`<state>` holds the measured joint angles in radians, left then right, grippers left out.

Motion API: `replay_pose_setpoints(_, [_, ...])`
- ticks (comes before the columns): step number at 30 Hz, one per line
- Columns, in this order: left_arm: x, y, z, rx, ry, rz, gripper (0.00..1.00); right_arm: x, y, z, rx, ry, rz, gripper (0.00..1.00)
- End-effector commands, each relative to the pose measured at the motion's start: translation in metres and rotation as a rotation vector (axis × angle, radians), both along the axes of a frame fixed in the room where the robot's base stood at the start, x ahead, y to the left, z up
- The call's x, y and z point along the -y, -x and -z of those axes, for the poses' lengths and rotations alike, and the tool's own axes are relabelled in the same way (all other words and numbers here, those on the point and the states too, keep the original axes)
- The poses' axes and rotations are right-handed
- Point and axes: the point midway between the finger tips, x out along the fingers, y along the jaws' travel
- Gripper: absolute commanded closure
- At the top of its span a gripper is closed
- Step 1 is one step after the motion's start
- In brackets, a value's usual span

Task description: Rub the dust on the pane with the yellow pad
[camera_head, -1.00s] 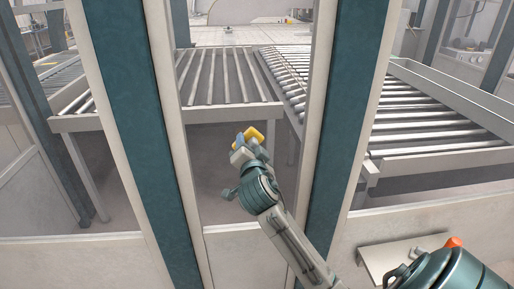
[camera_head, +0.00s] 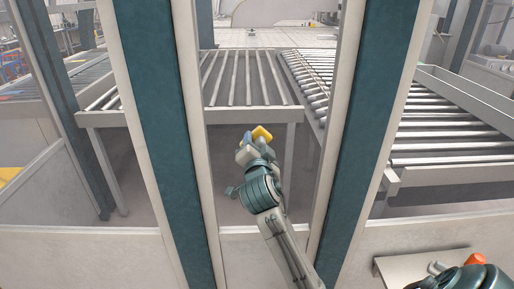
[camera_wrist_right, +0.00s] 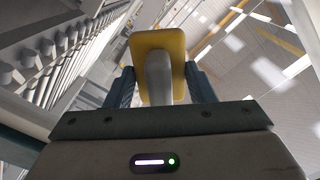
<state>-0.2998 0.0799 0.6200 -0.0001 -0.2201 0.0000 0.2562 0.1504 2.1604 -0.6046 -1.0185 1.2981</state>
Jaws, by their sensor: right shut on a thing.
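My right gripper (camera_head: 251,146) is shut on the pale handle of the yellow pad (camera_head: 262,134) near the middle of the head view. The right wrist view shows the pad (camera_wrist_right: 158,40) face-on from behind, its handle between the two blue fingers (camera_wrist_right: 160,85). The pad is in front of the narrow clear pane (camera_head: 222,175) between two posts. I cannot tell whether it touches the pane. I cannot make out any dust on it. My left gripper is not in view.
Teal and cream posts (camera_head: 165,120) (camera_head: 370,120) stand on both sides of the pane. Roller conveyors (camera_head: 245,80) lie behind it. A small pale shelf (camera_head: 400,265) is at the lower right.

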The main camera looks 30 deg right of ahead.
Motion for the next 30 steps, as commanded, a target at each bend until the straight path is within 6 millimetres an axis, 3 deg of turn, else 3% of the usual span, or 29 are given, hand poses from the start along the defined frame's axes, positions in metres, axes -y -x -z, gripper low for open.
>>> replay_pose_setpoints(30, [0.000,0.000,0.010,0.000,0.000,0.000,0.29,0.059,0.035,0.001,-0.002,0.005,0.001,0.69])
